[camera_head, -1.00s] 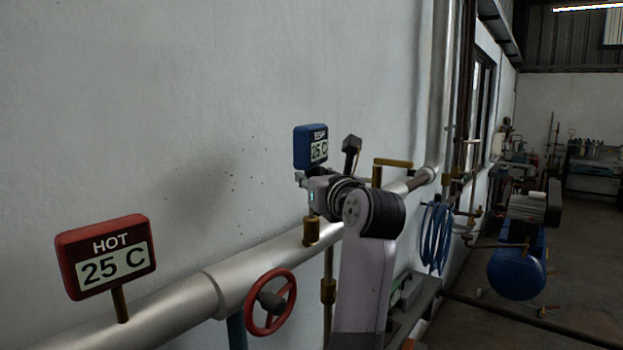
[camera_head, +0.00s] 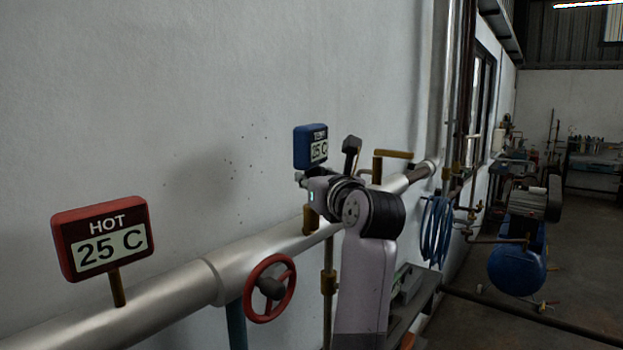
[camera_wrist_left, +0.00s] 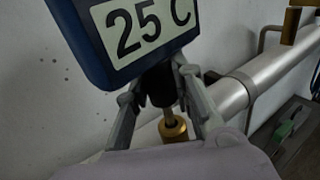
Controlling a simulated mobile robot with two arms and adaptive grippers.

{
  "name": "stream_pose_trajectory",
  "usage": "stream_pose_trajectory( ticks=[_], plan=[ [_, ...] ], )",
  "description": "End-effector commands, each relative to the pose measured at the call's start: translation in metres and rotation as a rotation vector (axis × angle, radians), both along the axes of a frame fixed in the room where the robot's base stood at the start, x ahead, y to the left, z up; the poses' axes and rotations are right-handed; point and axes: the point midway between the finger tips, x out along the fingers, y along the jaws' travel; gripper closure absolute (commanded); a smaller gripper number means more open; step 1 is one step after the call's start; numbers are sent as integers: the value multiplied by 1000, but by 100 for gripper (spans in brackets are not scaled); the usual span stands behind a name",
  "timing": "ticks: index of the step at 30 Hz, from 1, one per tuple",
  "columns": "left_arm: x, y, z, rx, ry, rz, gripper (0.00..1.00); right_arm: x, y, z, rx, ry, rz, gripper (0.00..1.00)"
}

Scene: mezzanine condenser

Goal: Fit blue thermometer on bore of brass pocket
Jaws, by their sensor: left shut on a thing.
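The blue thermometer (camera_head: 310,147), with a "TEMP 25 C" display, stands above the pipe in the head view. My left gripper (camera_head: 306,181) is shut on it just below its blue head. In the left wrist view the thermometer's head (camera_wrist_left: 135,35) fills the top, and the gripper's fingers (camera_wrist_left: 160,90) close on its dark neck. The brass pocket (camera_wrist_left: 173,128) shows below, with the thin stem pointing down at its bore; I cannot tell how deep the tip is. My right gripper is not in view.
A red "HOT 25 C" thermometer (camera_head: 103,238) stands on the silver pipe (camera_head: 240,262) at the left. A red valve wheel (camera_head: 270,288) is in front of the pipe. A brass-coloured handle (camera_head: 392,154) and a blue hose coil (camera_head: 437,235) are to the right.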

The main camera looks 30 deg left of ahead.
Motion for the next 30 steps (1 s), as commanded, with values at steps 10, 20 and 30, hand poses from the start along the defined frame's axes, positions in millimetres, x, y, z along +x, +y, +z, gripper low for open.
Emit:
stream_pose_trajectory(
  ticks=[10, 20, 30],
  plan=[
    [0, 0, -9, 1, -1, 0, 100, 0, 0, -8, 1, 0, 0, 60],
    [0, 0, -17, 1, -2, 0, 100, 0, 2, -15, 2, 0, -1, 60],
    [0, 0, -18, 1, -1, 0, 63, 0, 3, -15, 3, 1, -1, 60]
  ],
)
